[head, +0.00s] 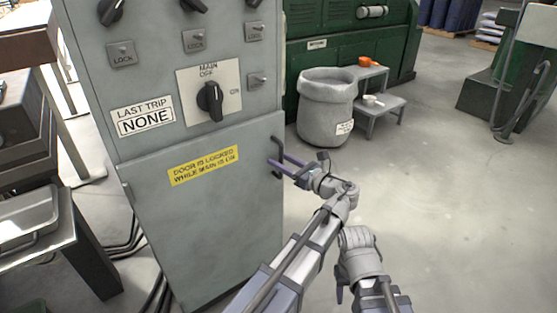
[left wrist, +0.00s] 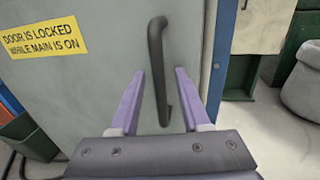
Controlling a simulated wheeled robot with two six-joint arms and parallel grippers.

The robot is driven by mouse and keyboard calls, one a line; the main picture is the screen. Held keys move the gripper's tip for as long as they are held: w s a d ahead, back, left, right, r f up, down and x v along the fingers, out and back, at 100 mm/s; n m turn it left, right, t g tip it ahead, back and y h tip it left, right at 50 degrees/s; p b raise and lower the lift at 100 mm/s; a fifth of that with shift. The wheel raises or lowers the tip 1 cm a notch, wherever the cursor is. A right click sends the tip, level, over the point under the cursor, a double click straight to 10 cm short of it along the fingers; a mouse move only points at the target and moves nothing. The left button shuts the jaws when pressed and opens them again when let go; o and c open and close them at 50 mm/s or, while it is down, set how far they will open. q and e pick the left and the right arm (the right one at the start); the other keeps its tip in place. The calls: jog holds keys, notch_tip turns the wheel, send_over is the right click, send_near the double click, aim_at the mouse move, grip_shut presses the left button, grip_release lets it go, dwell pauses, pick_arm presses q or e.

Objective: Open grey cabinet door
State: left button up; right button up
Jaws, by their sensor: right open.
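The grey cabinet door (head: 215,220) is the lower front panel of the grey cabinet and looks shut. A yellow label (head: 203,165) on it says the door is locked while main is on. The black main switch (head: 210,100) above it stands upright, pointing toward OFF. The dark bar handle (left wrist: 156,60) is on the door's right side. My left gripper (head: 281,156) is at the handle with its purple fingers open. In the left wrist view the handle stands between the fingers (left wrist: 160,95), with gaps on both sides. My right gripper (head: 340,288) is lower right, away from the door, its fingers mostly hidden.
A grey bin (head: 326,110) and a small grey step (head: 372,110) stand behind, before a green machine (head: 350,40). A metal bench (head: 35,225) is at the left, with black cables on the floor beside the cabinet.

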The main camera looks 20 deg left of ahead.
pick_arm(q)
grip_shut()
dwell(1.2)
